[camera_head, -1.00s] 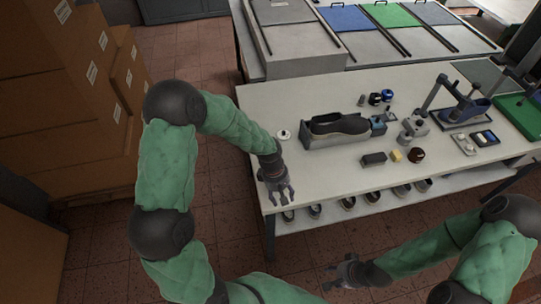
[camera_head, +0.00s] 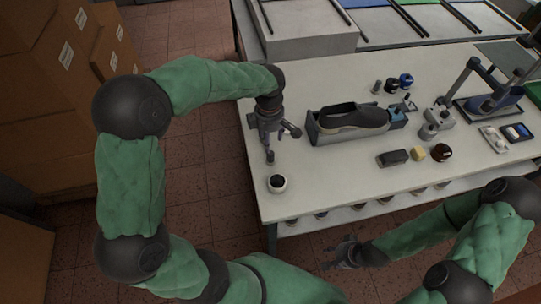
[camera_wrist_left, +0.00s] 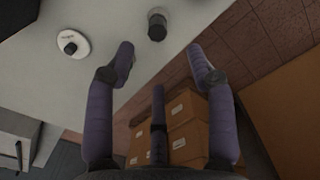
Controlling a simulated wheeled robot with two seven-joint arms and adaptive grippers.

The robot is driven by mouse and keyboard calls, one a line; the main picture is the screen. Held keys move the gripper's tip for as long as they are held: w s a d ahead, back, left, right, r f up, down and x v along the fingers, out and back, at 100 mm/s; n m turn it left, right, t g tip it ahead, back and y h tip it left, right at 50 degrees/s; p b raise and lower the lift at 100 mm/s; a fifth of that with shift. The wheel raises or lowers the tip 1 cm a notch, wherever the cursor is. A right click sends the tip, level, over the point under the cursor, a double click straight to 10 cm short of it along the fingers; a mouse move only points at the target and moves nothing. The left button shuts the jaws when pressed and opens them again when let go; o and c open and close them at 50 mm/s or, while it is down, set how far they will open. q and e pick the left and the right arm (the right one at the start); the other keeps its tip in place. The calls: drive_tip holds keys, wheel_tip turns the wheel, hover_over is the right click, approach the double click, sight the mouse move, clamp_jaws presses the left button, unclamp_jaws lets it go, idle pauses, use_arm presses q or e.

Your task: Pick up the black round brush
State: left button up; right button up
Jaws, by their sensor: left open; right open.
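A dark round piece with a brownish top, which looks like the black round brush (camera_head: 441,152), rests on the white table right of a yellow block (camera_head: 418,153). My left gripper (camera_head: 280,142) is open and empty above the table's left end, well left of that piece. Its spread fingers show in the left wrist view (camera_wrist_left: 160,62), with nothing between them. My right gripper (camera_head: 334,254) is open and empty in front of the table, below its front edge. The wrist view does not show the round piece.
The wrist view shows a white disc with a dark knob (camera_wrist_left: 72,43). A grey holder with a dark shoe form (camera_head: 350,125), a black block (camera_head: 393,158) and small jars (camera_head: 391,86) stand further right.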

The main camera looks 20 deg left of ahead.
sight(271, 153)
use_arm(q)
drive_tip(key=shift+s+f, duration=0.1)
drive_tip(key=shift+f, duration=0.4)
wheel_tip(271, 153, down, 5)
drive_tip(key=shift+d+f+b, duration=0.1)
drive_tip(key=shift+f+b, duration=0.05)
drive_tip(key=shift+b, duration=0.55)
drive_tip(key=f, duration=0.2)
drive_tip(key=f+b, duration=0.1)
drive_tip(key=f, duration=0.1)
drive_tip(key=shift+w, duration=0.25)
clamp_jaws()
